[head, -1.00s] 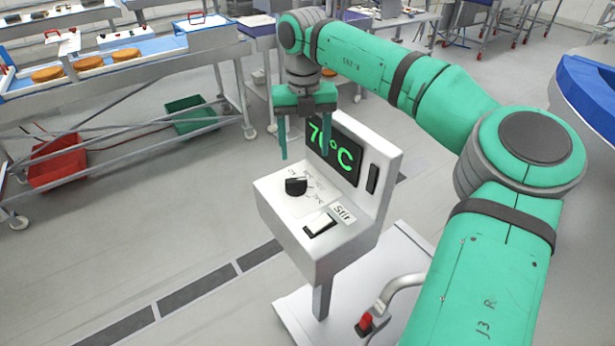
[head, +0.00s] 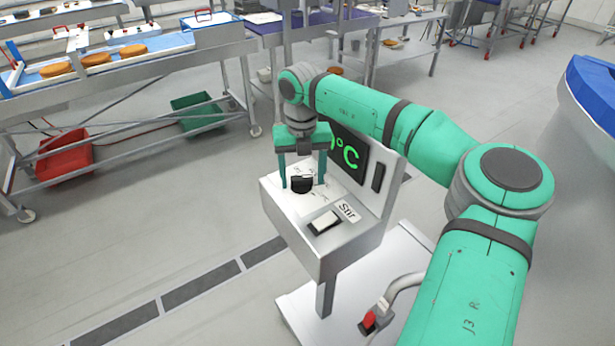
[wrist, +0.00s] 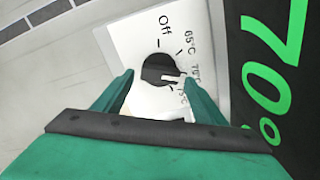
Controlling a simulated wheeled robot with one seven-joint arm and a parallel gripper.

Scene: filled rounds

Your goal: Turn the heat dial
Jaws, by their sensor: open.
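The heat dial (head: 301,184) is a black knob on the sloping top of a white control box (head: 300,258). In the wrist view the dial (wrist: 160,70) has a white pointer mark aimed to the right, near the temperature labels; "Off", "65°C" and a partly hidden label show around it. My gripper (head: 302,186) is open, its two green fingers on either side of the dial in the head view. In the wrist view the fingers (wrist: 160,88) also flank the dial; I cannot tell whether they touch it. The display (wrist: 275,60) reads 70°.
A white rocker switch (head: 324,221) and a "Stir" label (head: 347,211) sit in front of the dial. The upright display panel (head: 347,150) stands close behind my gripper. Open floor lies to the left.

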